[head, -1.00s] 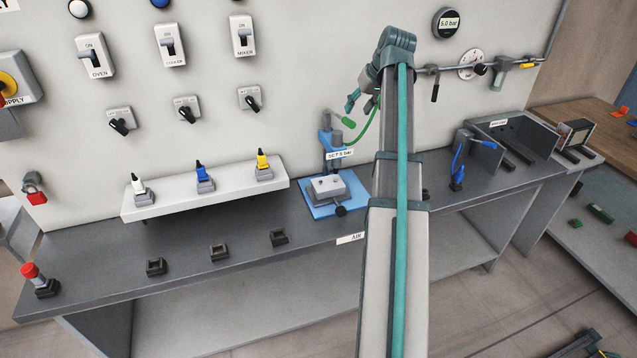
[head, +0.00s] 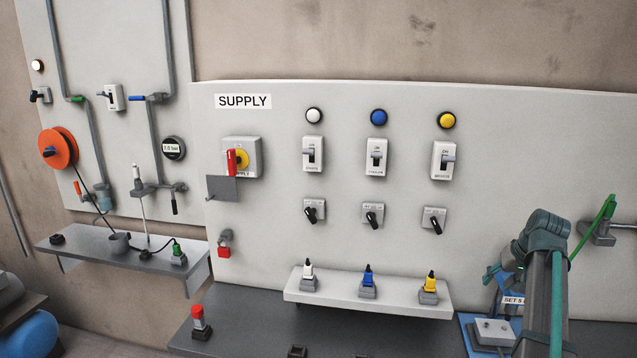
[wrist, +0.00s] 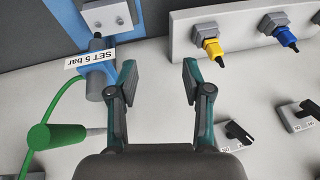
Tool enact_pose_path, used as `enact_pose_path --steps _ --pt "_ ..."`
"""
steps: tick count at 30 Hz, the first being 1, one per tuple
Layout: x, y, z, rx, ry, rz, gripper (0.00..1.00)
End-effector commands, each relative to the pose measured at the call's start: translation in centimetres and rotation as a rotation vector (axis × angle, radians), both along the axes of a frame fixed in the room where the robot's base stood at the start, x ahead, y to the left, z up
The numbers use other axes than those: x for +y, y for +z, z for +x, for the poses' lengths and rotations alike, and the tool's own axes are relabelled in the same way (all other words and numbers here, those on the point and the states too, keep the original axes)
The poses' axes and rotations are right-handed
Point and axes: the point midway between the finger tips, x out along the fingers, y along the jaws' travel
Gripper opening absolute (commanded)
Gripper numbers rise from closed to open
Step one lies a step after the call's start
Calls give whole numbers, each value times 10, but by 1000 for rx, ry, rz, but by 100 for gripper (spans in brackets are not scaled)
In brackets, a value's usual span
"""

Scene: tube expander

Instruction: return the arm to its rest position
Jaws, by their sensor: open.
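My gripper (wrist: 158,80) is open in the wrist view, with its two fingers apart and nothing between them. In the head view my arm rises at the right edge, and only a bit of the gripper (head: 490,275) shows left of the wrist. The gripper is in front of the panel, between the blue device labelled SET 5 bar (wrist: 88,55) and the shelf with the yellow connector (wrist: 209,42) and blue connector (wrist: 282,34). It appears to touch nothing. In the head view my arm partly hides the blue device (head: 468,335).
A green handle with a green hose (wrist: 55,137) is left of the gripper in the wrist view. Rotary switches (wrist: 238,133) are to its right. In the head view the white shelf (head: 330,306) juts from the panel. The panel's upper part is clear of my arm.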

Motion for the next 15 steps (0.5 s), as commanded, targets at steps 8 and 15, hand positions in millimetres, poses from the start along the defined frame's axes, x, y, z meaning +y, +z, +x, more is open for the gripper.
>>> enact_pose_path --steps 8,15 --pt "106 -127 3 107 61 4 50" --pt "210 -239 -28 214 134 -24 50"
